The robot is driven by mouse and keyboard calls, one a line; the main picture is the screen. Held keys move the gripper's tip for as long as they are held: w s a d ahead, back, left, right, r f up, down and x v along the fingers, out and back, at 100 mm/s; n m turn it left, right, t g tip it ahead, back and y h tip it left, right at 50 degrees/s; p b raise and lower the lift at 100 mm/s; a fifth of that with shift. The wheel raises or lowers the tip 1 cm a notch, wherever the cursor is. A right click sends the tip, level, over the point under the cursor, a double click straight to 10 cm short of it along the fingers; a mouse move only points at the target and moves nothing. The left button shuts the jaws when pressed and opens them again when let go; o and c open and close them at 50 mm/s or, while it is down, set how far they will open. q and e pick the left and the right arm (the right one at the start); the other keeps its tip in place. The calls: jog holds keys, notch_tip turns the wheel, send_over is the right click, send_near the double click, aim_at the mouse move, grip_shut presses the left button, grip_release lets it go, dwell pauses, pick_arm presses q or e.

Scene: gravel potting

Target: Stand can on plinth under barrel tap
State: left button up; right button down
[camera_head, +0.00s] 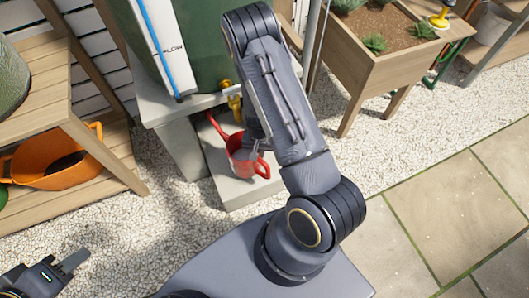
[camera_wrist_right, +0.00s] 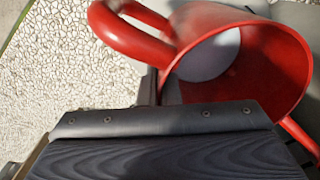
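The red watering can (camera_head: 240,158) is over the pale plinth (camera_head: 238,190), with its spout pointing up and left, just below the yellow tap (camera_head: 233,98) of the green barrel (camera_head: 205,40). I cannot tell whether its base rests on the plinth. My right gripper (camera_head: 256,150) is at the can, partly hidden by my arm. In the right wrist view, the can (camera_wrist_right: 265,62) shows its open mouth and handle, and the dark fingers (camera_wrist_right: 160,88) close on red at its near side. My left gripper (camera_head: 72,276) is empty at the lower left, its fingers apart, partly cut off.
The barrel stands on a grey block stand (camera_head: 172,112) behind the plinth. A wooden shelf (camera_head: 85,150) with an orange trug (camera_head: 50,178) is at left. A wooden planter (camera_head: 375,72) stands at right. Gravel and paving (camera_head: 450,185) at right are clear.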

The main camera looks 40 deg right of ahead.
jog(key=shift+w+a+f, duration=0.1)
jog(key=shift+w+f, duration=0.2)
jog(key=shift+f, duration=0.05)
notch_tip(320, 180, down, 3)
jog(key=shift+w+f+b, duration=0.1)
jog(key=shift+b, duration=1.05)
jog(key=c, duration=1.6)
grip_release()
jog(key=shift+c, duration=0.2)
notch_tip(320, 180, up, 8)
jog(key=p, duration=0.3)
jog(key=shift+f+p, duration=0.2)
jog(key=shift+p, duration=0.1)
